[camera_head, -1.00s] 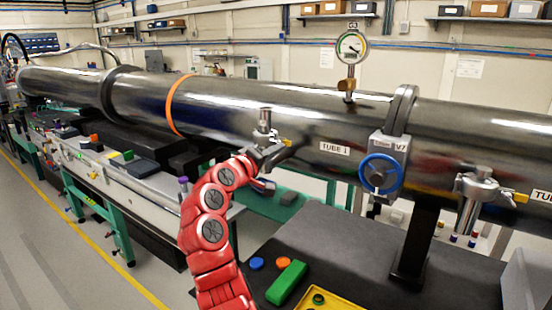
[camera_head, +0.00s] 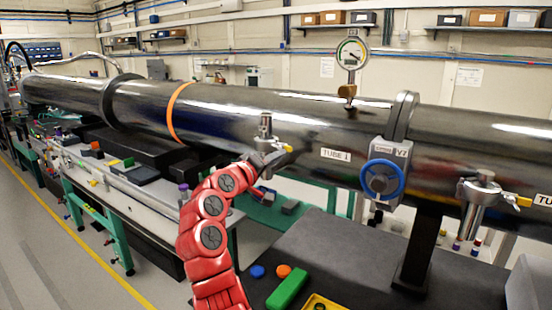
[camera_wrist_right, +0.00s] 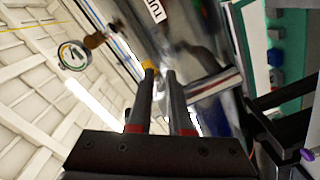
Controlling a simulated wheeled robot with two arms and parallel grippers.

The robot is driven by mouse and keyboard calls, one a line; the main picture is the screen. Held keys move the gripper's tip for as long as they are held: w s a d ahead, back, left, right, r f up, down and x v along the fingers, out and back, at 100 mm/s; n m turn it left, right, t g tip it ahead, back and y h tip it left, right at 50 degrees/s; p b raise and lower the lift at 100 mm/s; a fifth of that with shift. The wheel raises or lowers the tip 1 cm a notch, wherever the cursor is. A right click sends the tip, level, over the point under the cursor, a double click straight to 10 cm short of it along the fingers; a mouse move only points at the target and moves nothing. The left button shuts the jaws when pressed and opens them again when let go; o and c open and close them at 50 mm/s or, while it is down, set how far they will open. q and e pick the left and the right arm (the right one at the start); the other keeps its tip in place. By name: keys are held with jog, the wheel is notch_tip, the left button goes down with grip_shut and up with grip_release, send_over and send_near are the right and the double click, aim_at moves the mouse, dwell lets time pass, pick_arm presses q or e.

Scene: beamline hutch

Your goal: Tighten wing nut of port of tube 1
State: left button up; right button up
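Tube 1 (camera_head: 330,125) is a long shiny metal pipe labelled "TUBE 1" (camera_head: 336,155). Its port (camera_head: 265,128) is a short metal stub with a clamp below the tube's middle. A small yellow wing nut (camera_head: 288,148) sits on the clamp's right side. My right gripper (camera_head: 266,160), on the red arm, is at the clamp and hides part of it. In the right wrist view, my gripper's two fingers (camera_wrist_right: 160,74) are apart with a narrow gap. The yellow wing nut (camera_wrist_right: 150,65) shows at the left fingertip; contact is unclear. My left gripper is out of view.
A blue-wheeled valve (camera_head: 382,180) marked V7 and a dial gauge (camera_head: 351,54) are right of the port. Another clamped port (camera_head: 480,200) is farther right. A dark bench top (camera_head: 345,250) with a green block (camera_head: 287,290) lies below.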

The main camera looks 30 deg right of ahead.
jog(key=b+v, duration=0.2)
jog(key=v, duration=1.5)
jog(key=shift+a, duration=0.2)
jog(key=shift+w, duration=0.1)
